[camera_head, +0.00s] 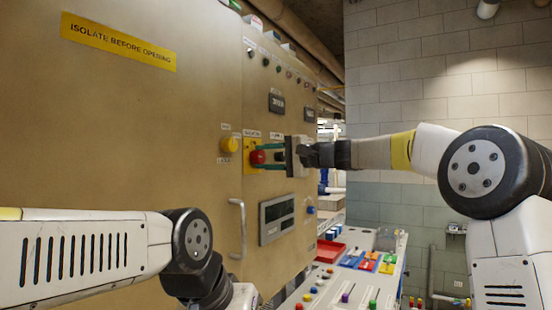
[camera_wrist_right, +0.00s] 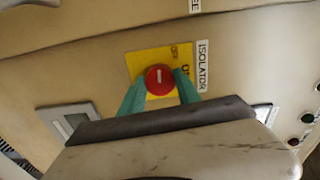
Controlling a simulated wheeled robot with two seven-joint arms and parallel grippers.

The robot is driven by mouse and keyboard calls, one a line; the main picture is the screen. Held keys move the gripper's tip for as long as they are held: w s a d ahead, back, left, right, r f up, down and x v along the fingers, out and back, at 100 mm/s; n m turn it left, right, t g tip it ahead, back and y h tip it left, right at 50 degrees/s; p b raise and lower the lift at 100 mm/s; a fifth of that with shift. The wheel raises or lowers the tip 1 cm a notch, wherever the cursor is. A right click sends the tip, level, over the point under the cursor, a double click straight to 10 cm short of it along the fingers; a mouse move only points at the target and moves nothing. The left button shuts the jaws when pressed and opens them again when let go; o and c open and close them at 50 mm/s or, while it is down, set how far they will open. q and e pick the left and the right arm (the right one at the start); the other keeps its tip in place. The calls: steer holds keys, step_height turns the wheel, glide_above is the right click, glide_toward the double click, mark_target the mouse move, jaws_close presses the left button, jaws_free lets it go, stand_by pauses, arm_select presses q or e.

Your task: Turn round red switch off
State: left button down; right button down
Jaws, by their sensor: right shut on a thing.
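The round red switch (camera_head: 258,157) sits on a yellow plate (camera_head: 249,167) on the tan cabinet front. In the right wrist view the red switch (camera_wrist_right: 159,80) shows a white bar mark on its face, on a yellow plate (camera_wrist_right: 182,58) beside an "ISOLATOR" label (camera_wrist_right: 203,65). My right gripper (camera_head: 264,157) reaches in from the right. Its two green fingers (camera_wrist_right: 160,88) lie on either side of the switch and are shut on it. My left arm shows at the lower left, but its gripper fingers are not in view.
A yellow round button (camera_head: 228,145) sits just left of the switch. A metal door handle (camera_head: 237,228) and a grey display panel (camera_head: 277,218) are below. A control desk (camera_head: 340,285) with coloured buttons and a red tray (camera_head: 329,250) stands at the lower right.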

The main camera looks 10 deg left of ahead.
steer(key=shift+f+n, duration=0.1)
steer(key=shift+n, duration=0.5)
steer(key=c, duration=0.9)
jaws_free()
steer(key=shift+o, duration=0.2)
steer(key=shift+d, duration=0.15)
steer(key=v, duration=0.7)
steer(key=shift+s+d, duration=0.15)
steer(key=shift+d, duration=0.1)
steer(key=s+d+f+n+h, duration=0.1)
steer(key=s+d+f+h, duration=0.6)
steer(key=s+d+f, duration=0.5)
steer(key=s+d+f+n+h, duration=0.1)
steer(key=s+d+f+h, duration=0.6)
steer(key=s+d+f, duration=0.6)
steer(key=s+f, duration=0.4)
steer(key=s, duration=0.1)
steer(key=shift+f+n+h, duration=0.3)
